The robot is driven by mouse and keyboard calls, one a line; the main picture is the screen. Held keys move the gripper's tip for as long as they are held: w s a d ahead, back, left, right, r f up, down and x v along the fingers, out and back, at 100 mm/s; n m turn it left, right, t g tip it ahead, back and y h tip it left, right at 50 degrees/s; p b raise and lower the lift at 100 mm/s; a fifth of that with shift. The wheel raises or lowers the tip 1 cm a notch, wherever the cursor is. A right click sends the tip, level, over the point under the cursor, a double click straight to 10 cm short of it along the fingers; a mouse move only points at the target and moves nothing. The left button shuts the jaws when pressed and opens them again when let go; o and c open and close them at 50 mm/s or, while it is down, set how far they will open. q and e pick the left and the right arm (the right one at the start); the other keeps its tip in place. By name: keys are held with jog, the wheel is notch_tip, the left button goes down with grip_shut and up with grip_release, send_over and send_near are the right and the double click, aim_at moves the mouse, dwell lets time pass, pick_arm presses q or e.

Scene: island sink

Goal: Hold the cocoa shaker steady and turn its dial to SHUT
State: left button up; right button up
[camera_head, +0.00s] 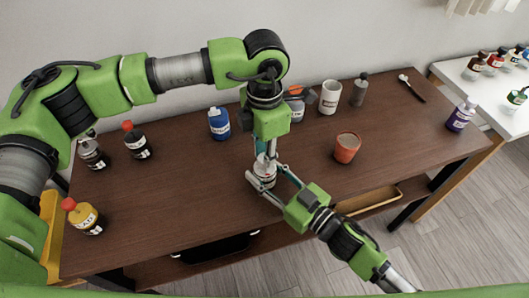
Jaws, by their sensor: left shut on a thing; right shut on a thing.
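The cocoa shaker (265,178) is a small whitish container with a dark label, upright near the front middle of the brown table. My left gripper (265,154) points straight down over its top and is shut on the top part, where the dial sits. My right gripper (266,177) reaches in from the lower right, its fingers on either side of the shaker's body, shut on it. The fingers hide much of the shaker. The dial's marks and setting are too small and covered to read.
An orange-red cup (347,147) stands to the right. Dark bottles (137,141) and a yellow bottle (83,217) stand left. The table's front edge is near.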

dwell(0.5)
pick_arm(q)
jog(key=o, duration=1.1)
notch_tip(320, 180, up, 12)
pick_arm(e)
jog(key=o, duration=1.3)
jog(key=shift+s, duration=0.1)
